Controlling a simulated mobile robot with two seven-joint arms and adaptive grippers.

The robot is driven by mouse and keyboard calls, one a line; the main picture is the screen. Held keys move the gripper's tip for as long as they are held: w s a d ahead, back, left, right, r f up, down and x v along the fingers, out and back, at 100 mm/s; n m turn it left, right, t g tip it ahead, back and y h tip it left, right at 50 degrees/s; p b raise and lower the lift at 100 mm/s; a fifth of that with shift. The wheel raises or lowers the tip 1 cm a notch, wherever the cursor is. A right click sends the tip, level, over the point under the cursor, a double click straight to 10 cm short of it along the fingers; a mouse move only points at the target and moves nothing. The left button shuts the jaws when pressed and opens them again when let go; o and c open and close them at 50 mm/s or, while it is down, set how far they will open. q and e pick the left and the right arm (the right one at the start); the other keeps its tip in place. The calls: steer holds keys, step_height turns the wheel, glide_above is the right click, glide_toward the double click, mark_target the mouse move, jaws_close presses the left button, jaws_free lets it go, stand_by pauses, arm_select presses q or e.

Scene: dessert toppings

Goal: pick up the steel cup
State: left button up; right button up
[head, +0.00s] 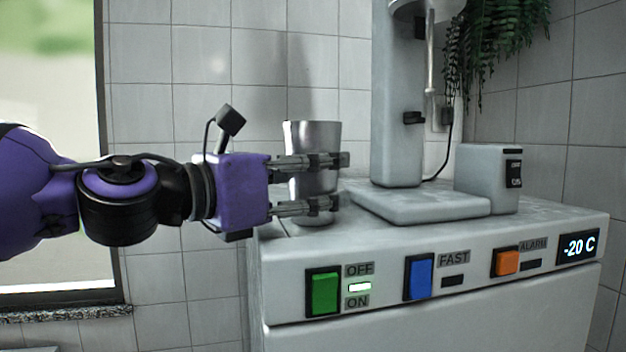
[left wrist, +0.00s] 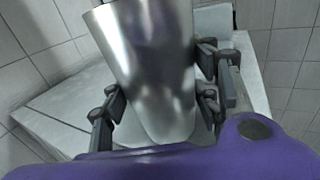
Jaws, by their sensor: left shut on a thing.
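The steel cup (head: 312,136) is a shiny, upright metal tumbler at the left end of the white freezer top. My left gripper (head: 335,182) comes in from the left and its fingers are closed around the cup, one above the other in the head view. In the left wrist view the cup (left wrist: 150,70) fills the space between the two fingers of my left gripper (left wrist: 162,103). The cup's base is close to the freezer top; I cannot tell if it touches. My right gripper is not in view.
The white freezer (head: 430,285) has green, blue and orange switches on its front. A mixer stand (head: 397,110) with a flat base stands right of the cup, with a switch box (head: 487,178) beyond it. A tiled wall is behind, and a plant (head: 490,45) hangs above.

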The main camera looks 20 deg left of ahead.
arm_select(q)
steer(key=c, duration=0.3)
steer(key=shift+r, duration=0.1)
steer(key=shift+c, duration=0.2)
step_height(320, 180, up, 10)
stand_by(0.9)
